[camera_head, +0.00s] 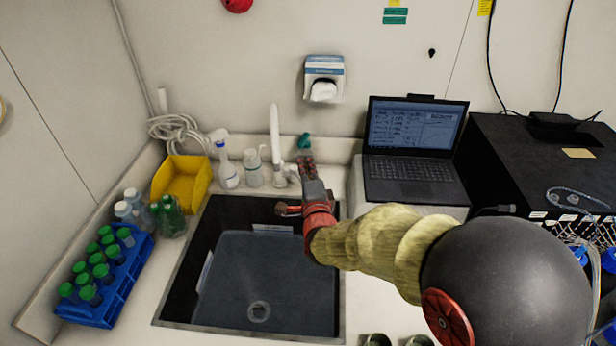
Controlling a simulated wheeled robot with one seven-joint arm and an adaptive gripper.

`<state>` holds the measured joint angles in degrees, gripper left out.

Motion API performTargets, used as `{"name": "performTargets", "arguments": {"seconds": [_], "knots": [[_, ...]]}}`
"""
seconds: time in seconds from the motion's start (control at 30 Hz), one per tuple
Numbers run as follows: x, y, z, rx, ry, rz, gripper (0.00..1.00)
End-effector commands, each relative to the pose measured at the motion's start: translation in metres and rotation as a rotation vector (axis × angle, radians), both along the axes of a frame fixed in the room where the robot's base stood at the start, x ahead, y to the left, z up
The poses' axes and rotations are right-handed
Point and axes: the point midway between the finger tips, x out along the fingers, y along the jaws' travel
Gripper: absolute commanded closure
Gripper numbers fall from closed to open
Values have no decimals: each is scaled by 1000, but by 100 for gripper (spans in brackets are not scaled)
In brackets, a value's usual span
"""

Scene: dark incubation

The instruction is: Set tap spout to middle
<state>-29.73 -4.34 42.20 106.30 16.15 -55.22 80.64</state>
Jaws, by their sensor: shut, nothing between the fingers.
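The white tap (275,135) stands behind the sink, left of my gripper. Its tall, pale spout shows as a nearly upright bar, leaning slightly left at the top. A teal-topped part (304,142) shows just right of it, behind my fingers. My gripper (307,167) is shut and empty, reaching over the sink's back right edge. Its fingertips are close to the right side of the tap base; whether they touch it I cannot tell. My gripper hides part of the area right of the tap base.
The dark sink (180,270) is empty, with open room above it. Bottles (228,175) and a yellow bin (178,184) stand left of the tap. A blue tube rack (130,262) is at the left. A laptop (415,180) sits right of my gripper, beside a black box (545,160).

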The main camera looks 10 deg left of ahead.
Motion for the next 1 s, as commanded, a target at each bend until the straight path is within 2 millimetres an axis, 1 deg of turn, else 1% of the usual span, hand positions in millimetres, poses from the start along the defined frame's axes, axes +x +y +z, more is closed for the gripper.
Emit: {"name": "performTargets", "arguments": {"seconds": [0.03,0.1,0.23,0.4,0.77,0.87,1.0], "knots": [[4,6,-1,0,0,2,100],[1,19,0,1,0,4,100],[1,33,0,0,0,3,100],[0,40,0,0,-1,1,100],[0,41,0,0,-1,0,100],[-2,48,-1,2,-3,1,100],[-8,64,-4,2,-3,3,100]]}}
